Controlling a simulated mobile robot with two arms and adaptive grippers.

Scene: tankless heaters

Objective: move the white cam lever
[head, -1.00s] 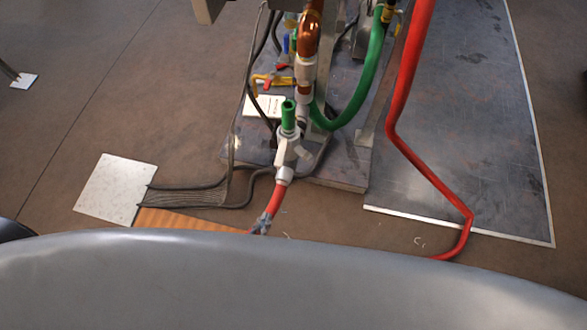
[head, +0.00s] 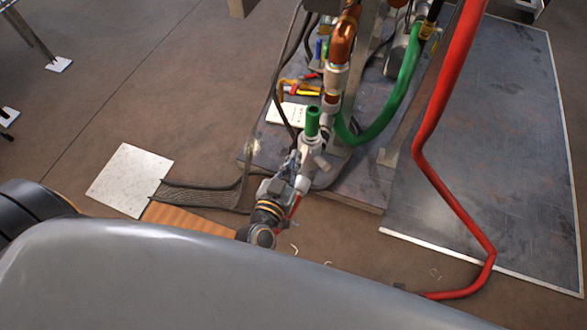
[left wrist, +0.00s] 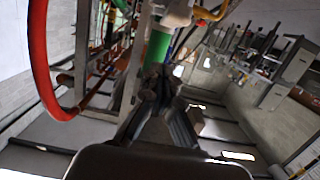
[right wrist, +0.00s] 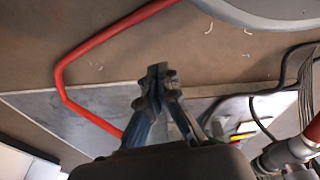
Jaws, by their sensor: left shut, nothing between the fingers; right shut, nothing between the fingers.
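In the head view, a white fitting (head: 312,146) with a green top (head: 313,118) stands at the front of the dark base. A short white lever (head: 321,160) sticks out on its right side. My left gripper (head: 293,160) is shut and empty, close to the fitting's left side; I cannot tell whether it touches. In the left wrist view, its closed fingers (left wrist: 157,84) are in front of a green cylinder (left wrist: 158,48) and a white part (left wrist: 172,12). My right gripper (right wrist: 157,72) shows only in the right wrist view, shut and empty, away from the fitting.
A red pipe (head: 447,199) bends down over the grey metal plate (head: 501,130) at right. A green hose (head: 396,105) and a copper pipe (head: 343,38) rise behind the fitting. A white tile (head: 130,180) lies at left. The brown floor at left is largely clear.

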